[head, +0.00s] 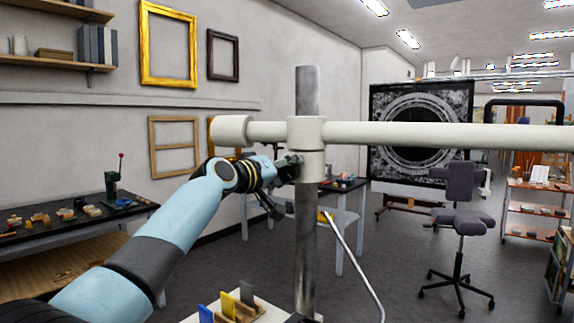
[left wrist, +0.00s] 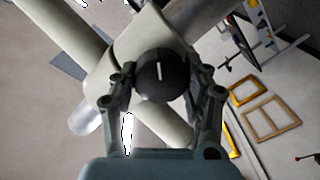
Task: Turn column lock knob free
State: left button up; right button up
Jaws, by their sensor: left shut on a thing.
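The column lock knob (left wrist: 158,76) is round and black with a short white line on its face, nearly upright in the left wrist view. It sits on the cream collar (head: 312,167) around the metal column (head: 307,91). My left gripper (head: 288,168) reaches the collar from the left, and its fingers stand on both sides of the knob, shut on it. In the head view the gripper mostly hides the knob. My right gripper is not in view.
A long cream crossbar (head: 430,135) runs sideways from the column, just above my left gripper. A small white table with colored cards (head: 227,304) stands low by the column. A workbench (head: 75,222) is at left, an office chair (head: 462,225) at right.

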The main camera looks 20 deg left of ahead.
pick_arm(q)
jog(key=n+p, duration=0.1)
jog(key=n, duration=0.1)
jog(key=shift+a+n, duration=0.1)
jog(key=shift+n, duration=0.3)
jog(key=shift+n+p, duration=0.3)
jog(key=shift+n, duration=0.4)
jog(key=o, duration=1.2)
jog(key=shift+c, duration=0.2)
jog(key=v, duration=1.2)
jog(key=shift+a, duration=0.15)
